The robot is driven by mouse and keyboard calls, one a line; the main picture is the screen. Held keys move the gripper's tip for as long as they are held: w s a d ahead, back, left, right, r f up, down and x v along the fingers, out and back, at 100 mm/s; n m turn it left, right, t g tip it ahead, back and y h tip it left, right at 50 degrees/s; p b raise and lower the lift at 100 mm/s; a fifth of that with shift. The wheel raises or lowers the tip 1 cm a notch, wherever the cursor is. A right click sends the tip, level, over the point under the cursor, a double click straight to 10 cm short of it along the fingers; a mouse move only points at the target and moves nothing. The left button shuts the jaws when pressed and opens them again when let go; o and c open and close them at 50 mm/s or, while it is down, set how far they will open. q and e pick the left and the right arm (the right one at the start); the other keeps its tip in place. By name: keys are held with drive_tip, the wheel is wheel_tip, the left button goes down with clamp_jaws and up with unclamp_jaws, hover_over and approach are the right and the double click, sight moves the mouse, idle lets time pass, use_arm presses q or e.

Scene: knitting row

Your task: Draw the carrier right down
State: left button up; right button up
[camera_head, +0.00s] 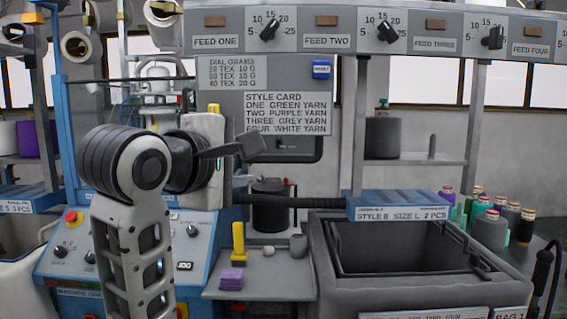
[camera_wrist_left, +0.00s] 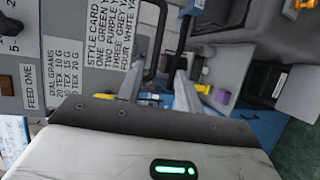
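My left gripper (camera_head: 250,146) reaches in from the left, in front of the grey panel and just below the style card. In the left wrist view its two grey fingers (camera_wrist_left: 160,82) stand apart, with nothing visible gripped between them. A black curved handle-like frame (camera_head: 320,142) runs around the panel's lower right; it also shows beyond the fingertips in the left wrist view (camera_wrist_left: 156,45). I cannot tell which part is the carrier. My right gripper is not in view.
A black horizontal bar (camera_head: 295,202) leads right to a blue tray (camera_head: 400,204). A dark open bin (camera_head: 325,262) stands at lower right. A small shelf (camera_head: 270,287) holds yellow and purple pieces. Yarn cones (camera_head: 490,228) stand at far right.

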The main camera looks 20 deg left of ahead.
sight(278, 160)
use_arm(q)
drive_tip(key=p+x, duration=0.1)
drive_tip(key=x, duration=0.4)
drive_tip(key=p+x, duration=0.1)
drive_tip(key=x, duration=0.4)
drive_tip(key=p+x, duration=0.1)
drive_tip(key=x, duration=0.4)
drive_tip(key=shift+w+r, duration=0.3)
drive_tip(key=shift+w, duration=0.1)
drive_tip(key=shift+c, duration=0.4)
clamp_jaws()
